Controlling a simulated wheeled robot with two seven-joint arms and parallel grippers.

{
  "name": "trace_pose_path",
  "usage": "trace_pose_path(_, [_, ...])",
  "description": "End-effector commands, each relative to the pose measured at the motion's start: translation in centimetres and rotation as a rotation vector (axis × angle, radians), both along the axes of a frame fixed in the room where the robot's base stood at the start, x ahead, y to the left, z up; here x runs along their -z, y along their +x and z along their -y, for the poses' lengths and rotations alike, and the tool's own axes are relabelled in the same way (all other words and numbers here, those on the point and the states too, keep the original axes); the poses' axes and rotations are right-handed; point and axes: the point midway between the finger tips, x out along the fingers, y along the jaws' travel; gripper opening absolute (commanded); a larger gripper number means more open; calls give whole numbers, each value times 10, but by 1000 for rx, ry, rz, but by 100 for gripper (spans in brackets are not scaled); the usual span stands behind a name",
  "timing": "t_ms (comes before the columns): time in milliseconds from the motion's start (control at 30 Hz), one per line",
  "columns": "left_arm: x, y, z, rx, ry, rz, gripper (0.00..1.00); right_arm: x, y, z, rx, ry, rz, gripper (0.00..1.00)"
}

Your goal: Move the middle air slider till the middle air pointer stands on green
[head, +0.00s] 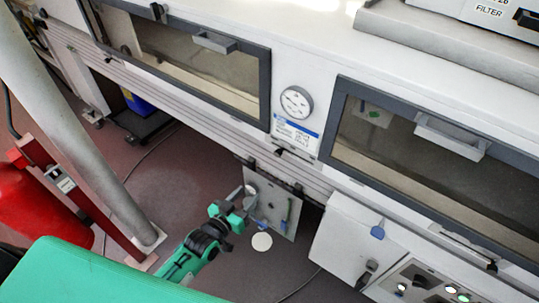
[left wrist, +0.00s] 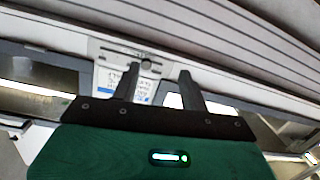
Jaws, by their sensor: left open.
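A round white dial (head: 296,102) is on the tunnel front between two windows; its pointer and any green zone are too small to read. A white label with a blue band (head: 295,134) sits below it. In the left wrist view, a pale plate (left wrist: 108,50) with a slot and small dark parts lies above a printed label (left wrist: 146,85); I cannot tell for sure which part is the middle air slider. My left gripper (head: 246,197) is open and low in front of the tunnel. Its two fingers (left wrist: 158,72) point toward the plate and label, with nothing visible between them.
A grey panel (head: 284,217) with green and blue parts is close beside my left gripper. A white box (head: 340,238) and a control panel with lit buttons (head: 425,284) stand at right. A red tank (head: 45,205) is at left. The floor between is mostly free.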

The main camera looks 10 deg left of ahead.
Motion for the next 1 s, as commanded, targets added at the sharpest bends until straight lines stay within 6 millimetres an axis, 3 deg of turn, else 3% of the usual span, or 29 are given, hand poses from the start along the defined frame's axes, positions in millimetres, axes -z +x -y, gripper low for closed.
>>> trace_pose_path(33, [-20, 1, 3, 10, -16, 34, 44, -2, 0, 0, 0, 0, 0, 36])
trace_pose_path(100, [-38, 1, 6, 19, -32, 65, 44, -2, 0, 0, 0, 0, 0, 36])
trace_pose_path(200, [-50, 3, 9, 24, -42, 86, 44, -3, 0, 0, 0, 0, 0, 36])
trace_pose_path(467, [-53, 28, 18, 25, -44, 89, 44, -11, 0, 0, 0, 0, 0, 36])
trace_pose_path(1000, [-52, 113, 45, 23, -41, 85, 44, -31, 0, 0, 0, 0, 0, 36])
